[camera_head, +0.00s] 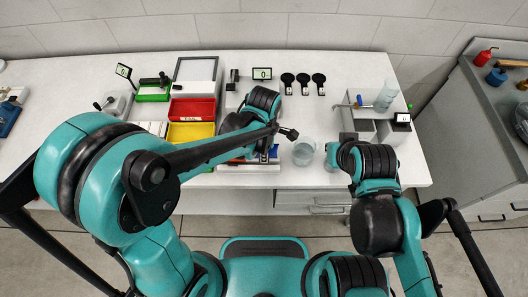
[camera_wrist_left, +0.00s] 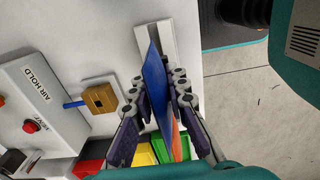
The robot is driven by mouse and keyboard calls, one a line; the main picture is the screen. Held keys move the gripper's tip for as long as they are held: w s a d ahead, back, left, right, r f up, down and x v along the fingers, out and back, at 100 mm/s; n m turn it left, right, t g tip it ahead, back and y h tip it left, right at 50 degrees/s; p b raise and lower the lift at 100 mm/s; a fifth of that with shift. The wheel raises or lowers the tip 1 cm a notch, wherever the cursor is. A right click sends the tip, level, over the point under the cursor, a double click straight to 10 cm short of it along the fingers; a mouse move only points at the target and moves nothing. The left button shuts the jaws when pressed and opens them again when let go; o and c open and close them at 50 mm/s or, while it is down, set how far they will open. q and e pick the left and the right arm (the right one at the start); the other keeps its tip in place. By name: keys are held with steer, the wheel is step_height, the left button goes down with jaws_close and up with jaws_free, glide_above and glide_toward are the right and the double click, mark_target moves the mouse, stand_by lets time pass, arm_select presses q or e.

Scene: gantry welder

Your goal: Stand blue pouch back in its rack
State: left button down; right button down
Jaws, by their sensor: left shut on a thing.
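In the head view my left arm hides most of the gripper and pouch, over the table's front edge. My right arm is at the right of the table; its fingers are not clear.
Red bins (camera_head: 192,109) and a yellow bin (camera_head: 190,132) stand left of my left arm. A clear beaker (camera_head: 303,152) stands between my arms. A wooden block (camera_wrist_left: 100,99) and an air hold box (camera_wrist_left: 45,108) show in the left wrist view.

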arm_select(q)
steer(key=shift+f, duration=0.15)
stand_by(0.5)
steer(key=shift+f+b, duration=0.35)
steer(key=shift+b, duration=0.15)
steer(key=shift+f+b, duration=0.7)
stand_by(0.5)
steer(key=c, duration=1.4)
jaws_free()
steer(key=shift+r, duration=0.15)
step_height(320, 180, up, 12)
steer(key=shift+f, duration=0.1)
